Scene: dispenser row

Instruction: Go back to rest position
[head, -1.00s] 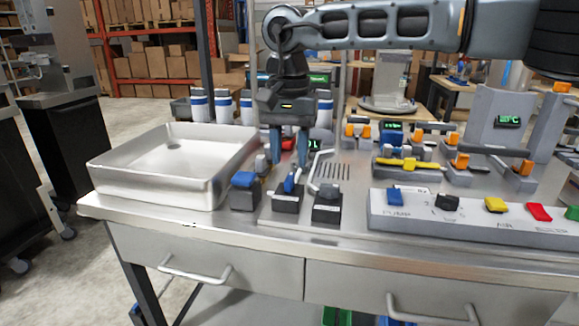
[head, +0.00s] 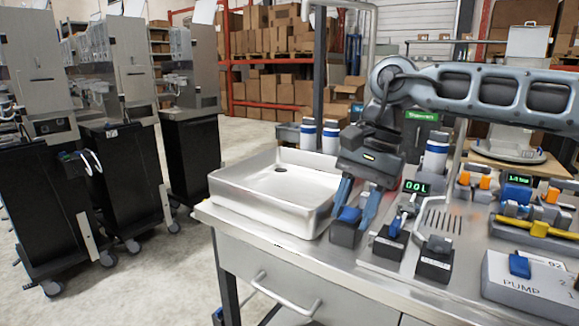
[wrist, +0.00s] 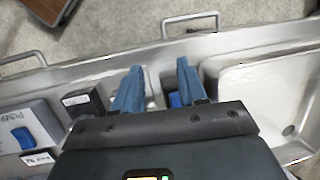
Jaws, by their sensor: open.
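My gripper (head: 358,205) is open, with its two blue fingers pointing down over the dispenser row on the steel bench. Nothing shows between the fingers in the head view except a blue-topped dispenser block (head: 346,227) just below and behind them. In the wrist view my gripper (wrist: 158,85) has its fingers spread apart, with a bit of blue (wrist: 175,99) by the right finger. Whether a finger touches the block, I cannot tell. My arm reaches in from the upper right.
A steel basin (head: 270,195) stands left of my gripper. A green digital display (head: 416,187), a drip grate (head: 440,221) and black-based switches (head: 435,262) lie to the right. A grey labelled panel (head: 535,285) is at lower right. Dark cabinets (head: 110,190) stand left across open floor.

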